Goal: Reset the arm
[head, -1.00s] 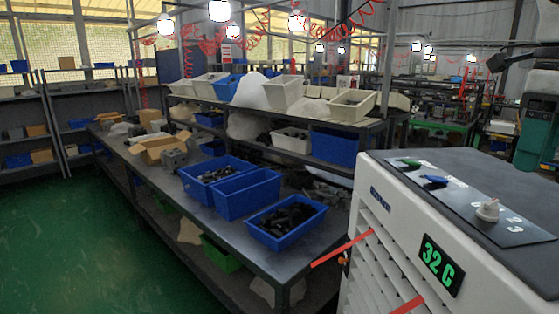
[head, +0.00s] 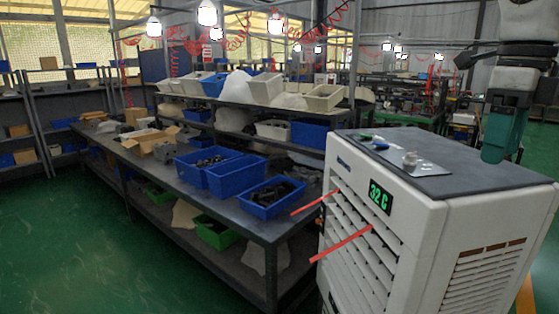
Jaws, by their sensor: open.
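My arm hangs into the head view from the upper right, with a pale and dark link above a teal end. My gripper (head: 500,150) is at the lower end of that arm, pointing down, above or behind the far right part of the white cooler unit (head: 445,225). It is open, and I see nothing held in it. Its fingertips are dark and hard to make out, and I cannot tell the gap to the cooler top.
A long workbench (head: 250,222) holds blue bins (head: 270,198). Green floor (head: 70,240) is open at left.

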